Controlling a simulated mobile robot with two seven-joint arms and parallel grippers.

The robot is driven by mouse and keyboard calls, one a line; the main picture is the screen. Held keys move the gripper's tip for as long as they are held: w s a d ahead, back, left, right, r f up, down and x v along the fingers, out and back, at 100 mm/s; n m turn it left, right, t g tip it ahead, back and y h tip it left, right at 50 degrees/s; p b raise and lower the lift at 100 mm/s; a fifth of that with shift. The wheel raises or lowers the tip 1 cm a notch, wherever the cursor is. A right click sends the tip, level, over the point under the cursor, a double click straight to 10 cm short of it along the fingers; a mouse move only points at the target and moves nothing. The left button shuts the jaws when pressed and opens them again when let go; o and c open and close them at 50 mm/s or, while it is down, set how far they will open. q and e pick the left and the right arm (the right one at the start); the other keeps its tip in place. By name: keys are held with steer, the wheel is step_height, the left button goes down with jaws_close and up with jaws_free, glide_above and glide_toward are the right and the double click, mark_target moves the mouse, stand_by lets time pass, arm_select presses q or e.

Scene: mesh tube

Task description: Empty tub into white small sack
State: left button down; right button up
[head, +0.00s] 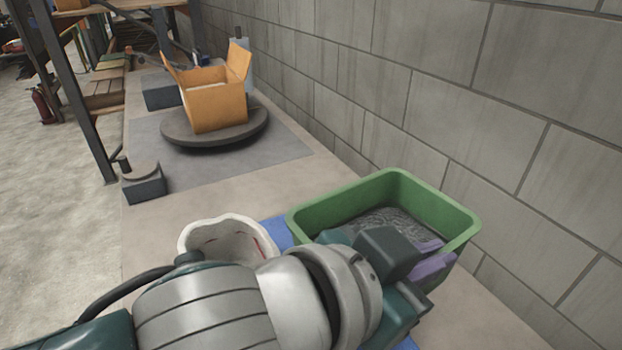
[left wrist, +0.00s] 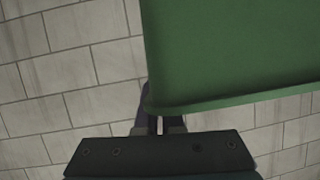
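The green tub (head: 345,200) stands at the right of the bench near the wall, with a grey mesh-like mass (head: 385,225) inside. It also fills the upper right of the left wrist view (left wrist: 235,45). The white small sack (head: 215,235) is open at the top, left of the tub, its lower part hidden behind my left arm. My left gripper (head: 432,262), with purple fingers, is at the tub's near right side. In the left wrist view its dark fingers (left wrist: 155,122) are close together at the tub's edge; whether they grip it is unclear. My right gripper is out of view.
A blue mat (head: 275,232) shows between sack and tub. A block wall (head: 430,90) runs close along the right side. Farther back, an open cardboard box (head: 215,105) stands on a round turntable (head: 180,132).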

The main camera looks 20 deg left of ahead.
arm_select(q)
steer(key=shift+r, duration=0.15)
steer(key=a+r+n+t+h+b, duration=0.2)
steer(key=a+n+b, duration=0.3)
steer(key=a+b, duration=0.3)
steer(key=w+a+r+n+t+h+b, duration=0.1)
steer(key=a+r+n+t+h+b, duration=0.2)
steer(key=a+r+n+b, duration=0.2)
steer(key=shift+w+a+n+t+h+b, duration=0.3)
steer(key=shift+a+n+b, duration=0.4)
steer(key=shift+a+b, duration=1.6)
stand_by(2.6)
